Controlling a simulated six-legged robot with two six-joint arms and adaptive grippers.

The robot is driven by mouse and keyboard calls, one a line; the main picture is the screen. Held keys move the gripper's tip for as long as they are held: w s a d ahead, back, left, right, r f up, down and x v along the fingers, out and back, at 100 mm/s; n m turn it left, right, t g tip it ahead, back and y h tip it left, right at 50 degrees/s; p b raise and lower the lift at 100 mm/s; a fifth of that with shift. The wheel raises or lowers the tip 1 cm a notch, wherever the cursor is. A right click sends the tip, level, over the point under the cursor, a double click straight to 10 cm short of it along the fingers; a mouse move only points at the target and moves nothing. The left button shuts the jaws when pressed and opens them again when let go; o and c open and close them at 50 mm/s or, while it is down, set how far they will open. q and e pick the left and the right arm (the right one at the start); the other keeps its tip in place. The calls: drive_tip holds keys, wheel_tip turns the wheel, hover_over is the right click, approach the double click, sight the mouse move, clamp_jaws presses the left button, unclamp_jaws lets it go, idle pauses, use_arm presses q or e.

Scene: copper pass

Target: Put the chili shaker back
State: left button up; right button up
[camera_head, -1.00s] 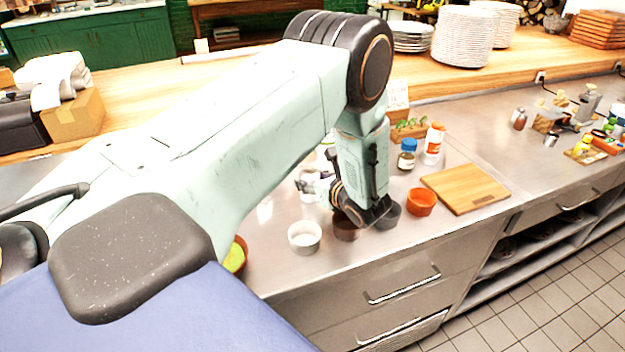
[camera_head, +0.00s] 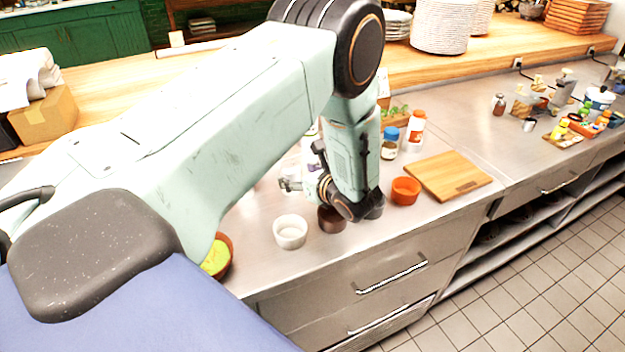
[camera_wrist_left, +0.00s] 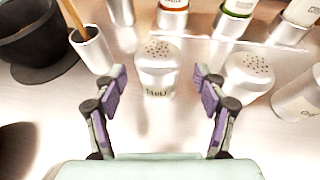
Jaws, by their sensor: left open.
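My left gripper (camera_wrist_left: 158,75) is open in the left wrist view, its purple-padded fingers apart on either side of a pale shaker (camera_wrist_left: 158,62) with a perforated top. The shaker stands upright, seemingly just beyond or between the fingertips; contact is not visible. A similar shaker (camera_wrist_left: 248,76) stands just right of the right finger. In the head view my left gripper (camera_head: 288,185) is low over the steel counter, partly hidden by its own arm. The shakers cannot be made out there. My right gripper is not in view.
Several labelled containers (camera_wrist_left: 236,18) line the back, a metal cup (camera_wrist_left: 92,50) with a wooden stick and a dark bowl (camera_wrist_left: 35,35) stand left.

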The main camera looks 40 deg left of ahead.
use_arm(q)
drive_tip(key=v, duration=0.9)
drive_tip(key=shift+s+d+r, duration=0.1)
drive_tip(key=shift+r, duration=0.05)
drive_tip(key=shift+s+d+r, duration=0.1)
drive_tip(key=shift+d+r, duration=0.05)
drive_tip(key=shift+d, duration=0.15)
drive_tip(key=shift+a, duration=0.15)
